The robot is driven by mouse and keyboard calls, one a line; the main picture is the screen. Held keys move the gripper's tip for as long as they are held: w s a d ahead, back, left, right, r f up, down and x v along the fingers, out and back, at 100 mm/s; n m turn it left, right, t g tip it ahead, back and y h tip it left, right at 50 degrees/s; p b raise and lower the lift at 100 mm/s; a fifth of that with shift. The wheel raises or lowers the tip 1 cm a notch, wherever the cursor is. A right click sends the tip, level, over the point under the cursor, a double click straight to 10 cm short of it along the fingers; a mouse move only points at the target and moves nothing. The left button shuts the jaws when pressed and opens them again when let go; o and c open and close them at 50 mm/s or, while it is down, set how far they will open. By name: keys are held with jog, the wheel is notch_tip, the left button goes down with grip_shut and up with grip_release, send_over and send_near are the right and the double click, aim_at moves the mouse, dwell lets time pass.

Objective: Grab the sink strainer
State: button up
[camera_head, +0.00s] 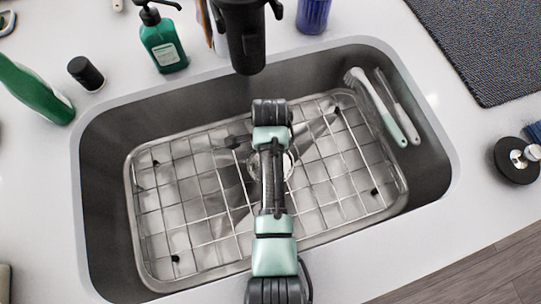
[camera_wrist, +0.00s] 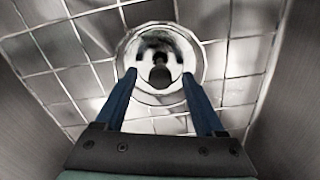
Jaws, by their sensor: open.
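The sink strainer (camera_wrist: 158,50) is a round, shiny metal piece with a pale rim and dark centre, in the wrist view. It sits at the sink's drain area, in the opening of the wire grid. In the head view a bit of round bright metal (camera_head: 288,164) shows beside my arm, which covers the rest. My gripper (camera_wrist: 159,75) is open, with one dark blue finger on each side of the strainer's near part. Whether the fingers touch it I cannot tell. In the head view my arm hides the gripper.
The sink (camera_head: 105,200) has steep grey walls, with a wire grid (camera_head: 190,205) on its floor. A brush (camera_head: 375,105) leans at its right side. The black faucet (camera_head: 243,40) stands at the back. A green soap bottle (camera_head: 163,42) and a black round stopper (camera_head: 512,165) are on the counter.

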grip_shut()
dwell(0.5)
